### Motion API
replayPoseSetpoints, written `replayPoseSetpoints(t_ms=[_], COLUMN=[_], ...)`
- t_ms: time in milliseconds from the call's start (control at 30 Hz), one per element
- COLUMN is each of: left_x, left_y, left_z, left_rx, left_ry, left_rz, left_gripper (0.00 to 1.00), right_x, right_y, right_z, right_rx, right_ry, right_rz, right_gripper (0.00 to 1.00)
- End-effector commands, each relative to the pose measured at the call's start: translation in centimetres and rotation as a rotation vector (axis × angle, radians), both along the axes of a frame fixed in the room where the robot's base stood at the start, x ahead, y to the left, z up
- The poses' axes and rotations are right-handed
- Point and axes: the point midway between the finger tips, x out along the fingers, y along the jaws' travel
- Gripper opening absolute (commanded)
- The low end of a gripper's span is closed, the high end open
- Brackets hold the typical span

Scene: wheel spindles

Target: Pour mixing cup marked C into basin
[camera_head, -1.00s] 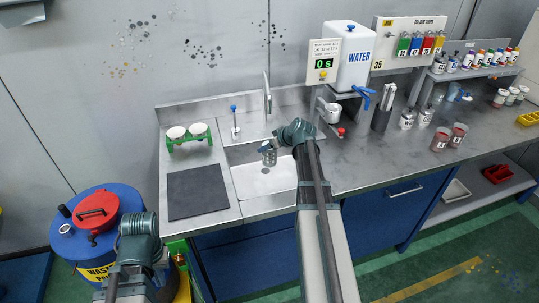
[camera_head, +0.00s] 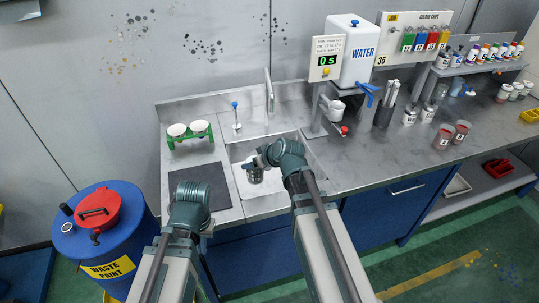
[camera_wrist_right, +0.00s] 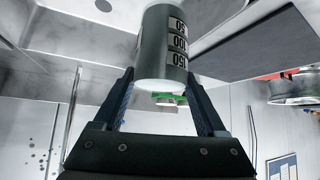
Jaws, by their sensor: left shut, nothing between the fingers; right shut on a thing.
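The letter on the cup is not visible. I cannot tell its exact tilt or its contents. My left gripper (camera_head: 203,222) is shut and empty, in front of the counter's left part; its fingertips are mostly hidden.
A tap (camera_head: 268,92) stands behind the basin. The water tank (camera_head: 352,52) and two reddish cups (camera_head: 461,132) are to the right. A blue waste drum (camera_head: 115,240) stands at left.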

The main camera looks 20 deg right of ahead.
Motion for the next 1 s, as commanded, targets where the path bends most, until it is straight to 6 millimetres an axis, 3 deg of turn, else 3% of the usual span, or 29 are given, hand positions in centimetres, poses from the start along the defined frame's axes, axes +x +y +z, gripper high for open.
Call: replayPoseSetpoints(t_ms=[267, 567, 633, 1000], left_x=[0.0, 0.0, 0.0, 0.0], left_y=[0.0, 0.0, 0.0, 0.0], left_z=[-0.7, -3.3, -2.6, -3.0], left_rx=[0.000, 0.000, 0.000, 0.000], left_ry=[0.000, 0.000, 0.000, 0.000], left_rz=[0.000, 0.000, 0.000, 0.000], left_gripper=[0.00, 0.00, 0.00, 0.00], right_x=[0.1, 0.5, 0.4, 0.5], right_y=[0.0, -0.6, -0.5, -0.7], right_z=[-0.7, -3.3, -2.7, -3.1], right_rx=[0.006, 0.032, 0.030, 0.042], right_ry=[0.002, 0.018, 0.017, 0.026], right_rz=[0.001, 0.004, 0.005, 0.004], right_gripper=[0.00, 0.00, 0.00, 0.00])
